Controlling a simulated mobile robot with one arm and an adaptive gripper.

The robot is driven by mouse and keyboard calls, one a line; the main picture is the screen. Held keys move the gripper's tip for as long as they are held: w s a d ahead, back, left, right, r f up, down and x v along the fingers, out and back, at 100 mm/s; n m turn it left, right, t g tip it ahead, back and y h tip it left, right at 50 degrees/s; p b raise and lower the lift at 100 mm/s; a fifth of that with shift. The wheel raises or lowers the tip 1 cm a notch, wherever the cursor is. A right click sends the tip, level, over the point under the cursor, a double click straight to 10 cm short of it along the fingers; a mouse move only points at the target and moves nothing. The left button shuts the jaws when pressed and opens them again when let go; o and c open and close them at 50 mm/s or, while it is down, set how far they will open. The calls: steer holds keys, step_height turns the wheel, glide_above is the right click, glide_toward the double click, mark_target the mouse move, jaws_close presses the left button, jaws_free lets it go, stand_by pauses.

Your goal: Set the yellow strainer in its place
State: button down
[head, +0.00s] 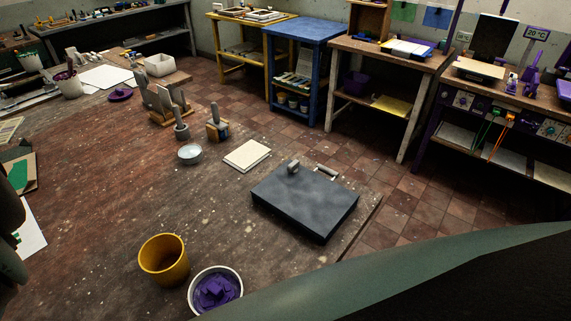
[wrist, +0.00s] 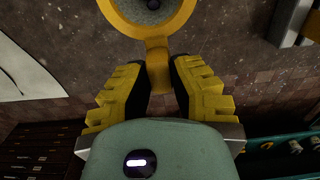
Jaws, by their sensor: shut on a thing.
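The yellow strainer (wrist: 157,45) shows at the top of the wrist view. Its round yellow rim with grey mesh is cut off by the picture's upper edge, and its handle runs down between my fingers. My gripper (wrist: 158,75) has yellow stepped fingers and is shut on this handle. The strainer and my gripper do not show in the head view. A yellow bucket (head: 163,263) stands at the near side of the wooden table (head: 90,210) in the head view. Which spot is the strainer's place cannot be told.
A white tub with purple contents (head: 215,290) stands beside the bucket. A dark grey slab (head: 305,200) lies at the table's right edge. A pale tile (head: 246,156), a small glass bowl (head: 190,153) and handled tools (head: 216,126) stand farther back. The table's left middle is clear.

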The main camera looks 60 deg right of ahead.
steer(key=shift+f, duration=0.15)
steer(key=shift+f+b, duration=1.55)
steer(key=shift+b, duration=0.05)
steer(key=shift+r, duration=0.1)
steer(key=shift+c, duration=2.3)
jaws_free()
step_height(320, 180, up, 8)
steer(key=p, duration=0.8)
steer(key=shift+r, duration=0.1)
